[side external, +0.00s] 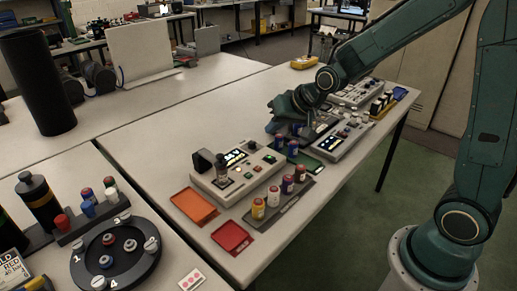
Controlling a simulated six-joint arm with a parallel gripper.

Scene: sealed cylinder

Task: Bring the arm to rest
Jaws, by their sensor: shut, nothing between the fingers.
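My gripper (281,112) is at the end of my green arm, over the middle of the long white table (200,130). It is shut and holds nothing that I can see. It sits just above and behind the blue-capped vials (286,144), close to a grey control box (335,140). Whether it touches anything there is too small to tell.
A nearer control box (238,173), a rack of colored vials (281,203), an orange tray (194,207) and a red tray (232,237) stand at the near end. A black turntable (115,262) is at lower left. The table's left middle is clear.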

